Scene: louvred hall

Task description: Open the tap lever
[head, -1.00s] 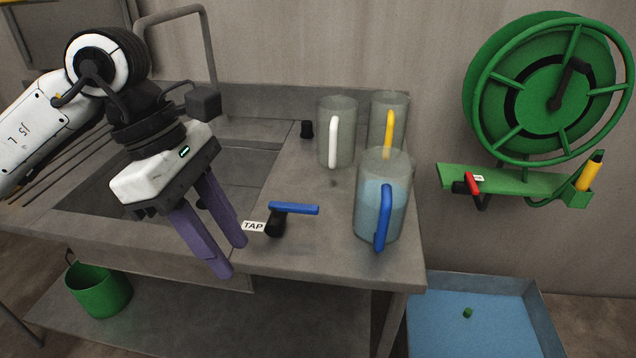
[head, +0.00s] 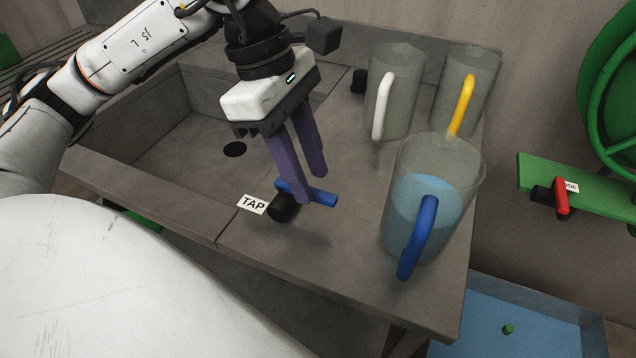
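My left gripper (head: 310,190) points down at the lever with two purple fingers, visibly apart. The near finger covers part of the bar, and the far finger's tip is just behind it. The bar appears to run between the fingers; I cannot tell whether either touches it. My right gripper is not in view.
Right of the lever stands a clear jug with a blue handle (head: 419,240), holding bluish liquid. Behind are jugs with a white handle (head: 383,107) and a yellow handle (head: 462,108). The sink basin (head: 190,150) lies left. A red lever (head: 561,196) is on a green wall bracket (head: 540,172).

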